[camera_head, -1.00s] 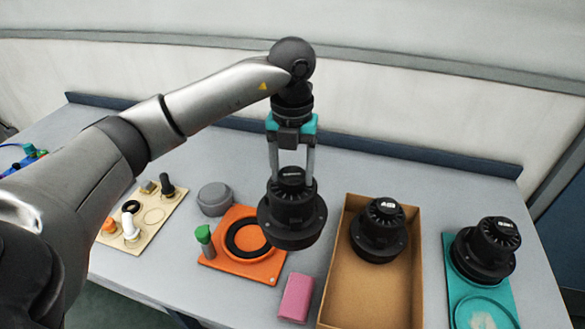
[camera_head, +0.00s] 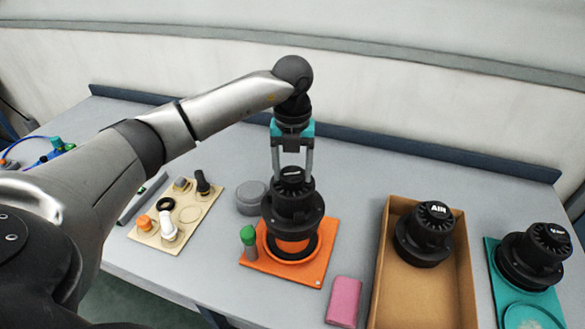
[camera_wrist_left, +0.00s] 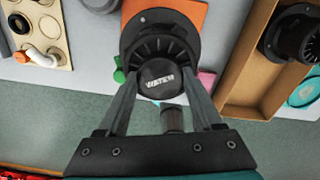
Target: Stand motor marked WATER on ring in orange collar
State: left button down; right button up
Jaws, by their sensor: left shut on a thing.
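My left gripper (camera_head: 292,178) is shut on a black motor (camera_head: 291,206), holding it upright by its top cap. In the left wrist view the cap of this motor (camera_wrist_left: 157,78) reads WATER. The motor hangs over the orange plate (camera_head: 318,268) with its orange collar (camera_head: 265,245). A black ring (camera_head: 300,254) in the collar shows below the motor, with a gap between them in view. The motor hides the far part of the ring and collar. My right gripper is not in view.
A pink block (camera_head: 344,301) lies in front. To the right are a cardboard box (camera_head: 382,270) holding the AIR motor (camera_head: 425,236) and a teal tray (camera_head: 497,285) with another motor (camera_head: 533,256).

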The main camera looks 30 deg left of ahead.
pick_arm(q)
jog(key=shift+f+b, duration=1.35)
jog(key=shift+f, duration=0.35)
jog(key=shift+f+b, duration=0.35)
jog(key=shift+f, duration=0.45)
jog(key=shift+f+b, duration=0.65)
jog(key=shift+f, duration=0.6)
dwell(0.8)
jog(key=shift+c, duration=2.1)
grip_release()
jog(key=o, duration=0.4)
jog(key=shift+s+f, duration=0.15)
jog(key=shift+f, duration=0.05)
